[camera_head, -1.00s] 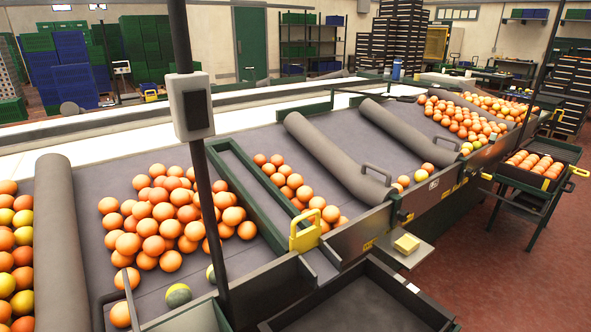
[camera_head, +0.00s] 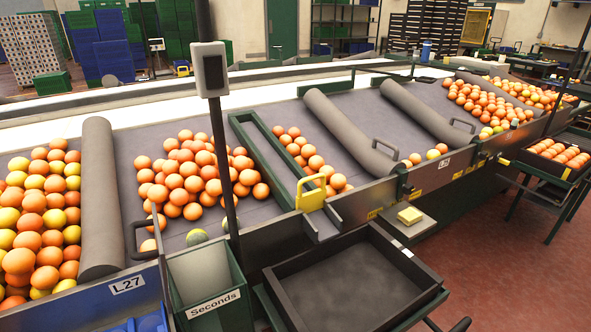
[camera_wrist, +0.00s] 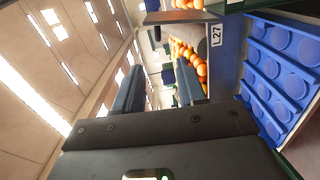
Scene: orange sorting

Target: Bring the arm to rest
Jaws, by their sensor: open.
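My gripper (camera_wrist: 160,78) shows in the wrist view with its two dark fingers spread apart and nothing between them. The wrist view is tilted, with the hall ceiling filling its left side. Beyond the fingers are oranges (camera_wrist: 201,69), a panel marked L27 (camera_wrist: 216,36) and a blue tray with round hollows (camera_wrist: 273,77). The arm and gripper do not show in the head view.
A sloped grey sorting table (camera_head: 265,205) carries several groups of oranges. At its front stand a green Seconds bin (camera_head: 203,272), an empty dark tray (camera_head: 345,290) and a blue L27 panel (camera_head: 110,297). Red floor (camera_head: 500,275) lies open at the right.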

